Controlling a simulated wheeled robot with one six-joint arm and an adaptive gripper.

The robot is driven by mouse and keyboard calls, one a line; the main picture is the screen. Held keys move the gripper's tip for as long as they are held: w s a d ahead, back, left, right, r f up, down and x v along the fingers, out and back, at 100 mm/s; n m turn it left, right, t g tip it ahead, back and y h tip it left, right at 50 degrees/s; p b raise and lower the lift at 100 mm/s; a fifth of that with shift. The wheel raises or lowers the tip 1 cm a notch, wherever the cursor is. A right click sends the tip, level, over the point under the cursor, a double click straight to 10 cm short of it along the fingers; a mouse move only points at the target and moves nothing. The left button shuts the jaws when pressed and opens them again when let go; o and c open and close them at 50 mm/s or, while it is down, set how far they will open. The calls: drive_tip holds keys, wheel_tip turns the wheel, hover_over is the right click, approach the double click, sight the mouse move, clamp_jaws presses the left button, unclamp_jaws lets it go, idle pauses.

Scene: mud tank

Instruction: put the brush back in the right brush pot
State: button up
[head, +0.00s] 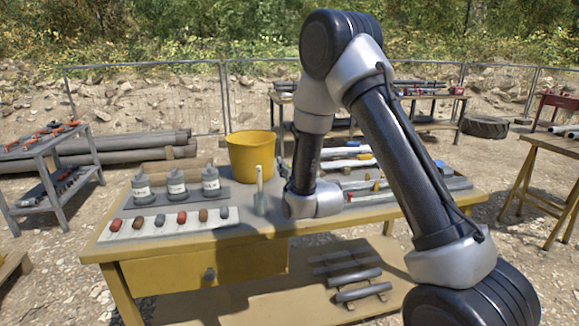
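An upright, pale, slim handle (259,178) stands just left of my wrist on the yellow workbench; it may be the brush. Its lower end merges with a small grey shape, and I cannot tell whether that is a pot, bristles or part of my gripper. Three grey containers with white labels stand in a row at the bench's left: a left one (142,191), a middle one (176,188) and a right one (210,184). They may be the brush pots. My wrist is low over the bench. My gripper's fingers cannot be made out, nor whether they hold the handle.
A yellow bucket (250,155) stands behind the handle. A pale board (165,226) with several small dark and red pieces lies in front of the containers. Pipes and tools (356,163) lie right of my wrist. My arm hides part of the bench.

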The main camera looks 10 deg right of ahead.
drive_tip(key=s+d, duration=0.1)
drive_tip(key=s, duration=0.6)
drive_tip(key=shift+s, duration=0.25)
drive_tip(key=shift+d+f, duration=0.1)
idle(0.4)
